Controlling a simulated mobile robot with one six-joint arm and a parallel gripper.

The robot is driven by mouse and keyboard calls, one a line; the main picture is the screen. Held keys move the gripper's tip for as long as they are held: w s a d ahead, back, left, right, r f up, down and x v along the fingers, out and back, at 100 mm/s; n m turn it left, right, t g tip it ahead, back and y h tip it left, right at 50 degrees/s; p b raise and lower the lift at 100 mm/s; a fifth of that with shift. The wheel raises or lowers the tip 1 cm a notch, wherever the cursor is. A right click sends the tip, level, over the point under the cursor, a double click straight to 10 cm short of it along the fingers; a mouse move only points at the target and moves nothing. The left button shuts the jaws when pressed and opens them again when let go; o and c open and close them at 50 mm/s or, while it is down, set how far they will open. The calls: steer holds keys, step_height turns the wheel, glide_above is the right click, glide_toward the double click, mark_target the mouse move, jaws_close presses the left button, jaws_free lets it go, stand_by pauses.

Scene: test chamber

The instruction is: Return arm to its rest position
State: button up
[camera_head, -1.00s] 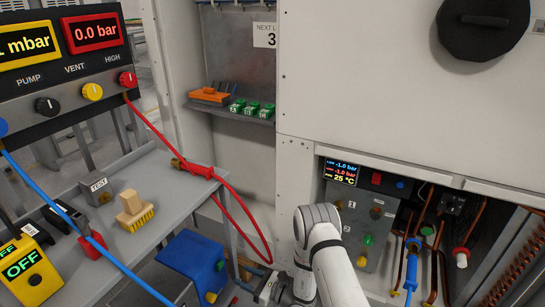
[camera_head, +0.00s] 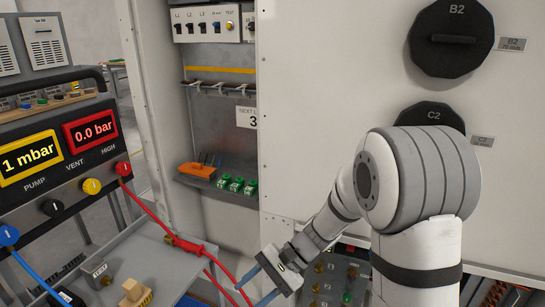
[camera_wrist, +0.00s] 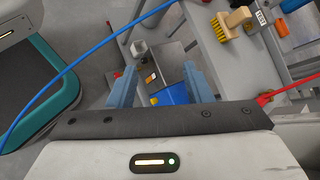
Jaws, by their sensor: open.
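My gripper (camera_head: 258,287) shows low in the head view, left of my raised white and grey arm. Its two blue fingers are apart with nothing between them. In the wrist view my gripper (camera_wrist: 158,82) is also open and empty, its fingers pointing toward the floor area. A blue bin (camera_wrist: 172,95) shows beyond and below the fingers. The red hose (camera_head: 226,272) runs close to my gripper in the head view; I cannot tell whether they touch.
A grey table (camera_head: 155,262) with a wooden brush (camera_head: 134,293) stands at left, beside a gauge panel (camera_head: 60,150). A white cabinet (camera_head: 330,120) with dark round covers (camera_head: 450,38) is behind my arm. A blue hose (camera_wrist: 85,55) crosses the wrist view. A shelf holds green blocks (camera_head: 236,185).

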steer(key=s+d+r+n+t+h+p, duration=0.2)
steer(key=s+d+r+h+p, duration=0.1)
steer(key=d+r, duration=0.3)
steer(key=s+d+r+n+t+h+p, duration=0.2)
steer(key=d+r+p, duration=0.4)
steer(key=r, duration=0.3)
steer(key=s+d+r+n+t+h+p, duration=0.2)
steer(key=s+d+r+h+p, duration=0.2)
steer(key=d+r, duration=0.3)
steer(key=shift+s+d+r+t+h, duration=0.15)
steer(key=shift+s+r+t+h, duration=0.25)
steer(key=shift+s+r+h, duration=0.25)
